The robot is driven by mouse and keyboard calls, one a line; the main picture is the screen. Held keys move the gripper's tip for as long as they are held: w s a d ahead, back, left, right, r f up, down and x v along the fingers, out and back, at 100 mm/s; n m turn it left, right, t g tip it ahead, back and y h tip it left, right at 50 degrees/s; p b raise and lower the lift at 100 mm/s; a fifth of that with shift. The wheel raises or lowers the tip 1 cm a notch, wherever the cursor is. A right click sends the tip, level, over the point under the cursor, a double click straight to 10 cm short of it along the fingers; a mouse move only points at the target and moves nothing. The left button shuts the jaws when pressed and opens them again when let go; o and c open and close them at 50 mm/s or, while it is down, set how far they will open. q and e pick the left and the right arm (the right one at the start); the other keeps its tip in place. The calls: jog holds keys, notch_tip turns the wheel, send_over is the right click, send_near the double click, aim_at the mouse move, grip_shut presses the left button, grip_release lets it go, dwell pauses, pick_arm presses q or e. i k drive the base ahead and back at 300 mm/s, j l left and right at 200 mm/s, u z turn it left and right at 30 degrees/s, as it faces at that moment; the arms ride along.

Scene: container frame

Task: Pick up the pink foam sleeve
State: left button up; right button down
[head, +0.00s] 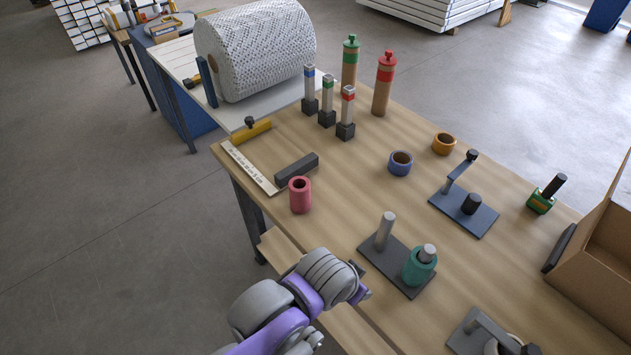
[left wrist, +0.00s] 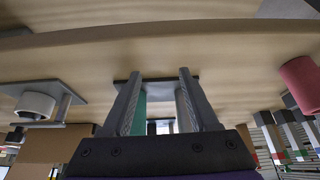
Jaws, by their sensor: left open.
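The pink foam sleeve (head: 300,197) is a short hollow cylinder. It stands upright near the table's front left edge, beside a dark grey block. In the left wrist view the pink sleeve (left wrist: 302,84) shows tilted at the right edge, outside the fingers. My left gripper (head: 362,290) is at the table's front edge, to the right of and nearer than the sleeve, mostly hidden by its own wrist. In the left wrist view the left gripper (left wrist: 158,76) has its two fingers apart, with a teal sleeve (left wrist: 139,115) seen beyond them. My right gripper is out of view.
A dark two-peg plate (head: 384,266) with a teal sleeve (head: 414,272) on one peg lies near my left gripper. The dark grey block (head: 297,170) lies just behind the pink sleeve. Blue (head: 401,168) and orange (head: 444,146) rings lie farther right. Bare tabletop lies between sleeve and plate.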

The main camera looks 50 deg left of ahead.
aim_at(298, 187)
jog(key=u, duration=1.8)
